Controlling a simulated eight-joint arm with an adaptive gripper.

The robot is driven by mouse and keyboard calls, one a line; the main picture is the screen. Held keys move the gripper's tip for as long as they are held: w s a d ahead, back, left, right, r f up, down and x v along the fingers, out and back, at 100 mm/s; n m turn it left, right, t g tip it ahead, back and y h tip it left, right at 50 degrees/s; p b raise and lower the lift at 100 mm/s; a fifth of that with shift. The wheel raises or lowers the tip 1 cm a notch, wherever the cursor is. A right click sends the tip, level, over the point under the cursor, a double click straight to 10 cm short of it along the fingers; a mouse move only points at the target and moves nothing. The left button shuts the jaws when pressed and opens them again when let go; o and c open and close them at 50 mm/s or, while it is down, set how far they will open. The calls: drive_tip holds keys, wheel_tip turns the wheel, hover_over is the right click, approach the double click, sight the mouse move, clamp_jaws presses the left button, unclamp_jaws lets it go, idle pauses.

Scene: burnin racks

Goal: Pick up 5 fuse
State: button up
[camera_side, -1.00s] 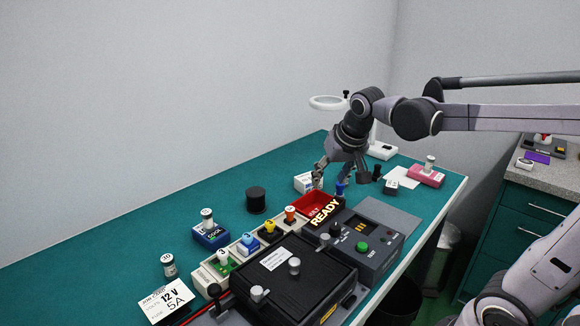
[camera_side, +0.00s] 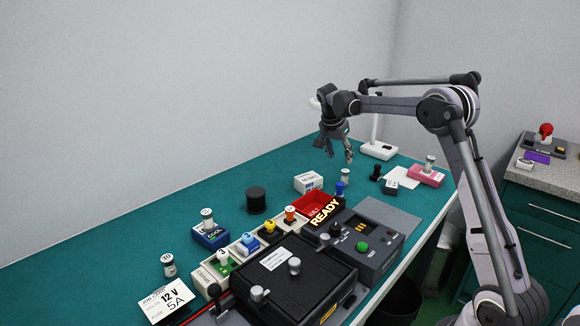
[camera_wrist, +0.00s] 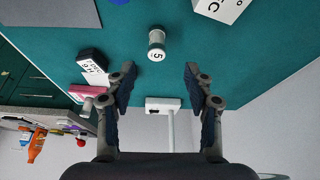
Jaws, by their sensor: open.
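A small grey cylindrical fuse marked 5 (camera_wrist: 157,44) stands on the green bench in the wrist view, its white top facing the camera. It also shows in the side view (camera_side: 345,176), alone on the bench behind the blue-topped plunger (camera_side: 340,188). My gripper (camera_side: 339,157) hangs above the bench with its fingers spread and nothing between them. In the wrist view the fingers of my gripper (camera_wrist: 160,72) are wide apart, and the fuse lies just beyond the gap between their tips, apart from both.
A white labelled box (camera_side: 308,182) and a red tray (camera_side: 312,203) stand close to the fuse. A dark plunger (camera_side: 376,172), a pink block (camera_side: 425,177) and a lamp base (camera_side: 379,151) are nearby. The black-lidded fixture (camera_side: 300,285) fills the front.

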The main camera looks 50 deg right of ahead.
sight(345, 171)
drive_tip(key=x, duration=0.5)
drive_tip(key=shift+d+f, duration=0.25)
drive_tip(key=shift+f, duration=0.05)
drive_tip(key=shift+s+x, duration=0.15)
drive_tip(key=shift+x, duration=1.15)
drive_tip(key=shift+s+x, duration=0.1)
drive_tip(key=shift+x, duration=1.15)
drive_tip(key=shift+d, duration=0.15)
drive_tip(key=shift+c, duration=0.3)
drive_tip(key=shift+r, duration=0.1)
clamp_jaws()
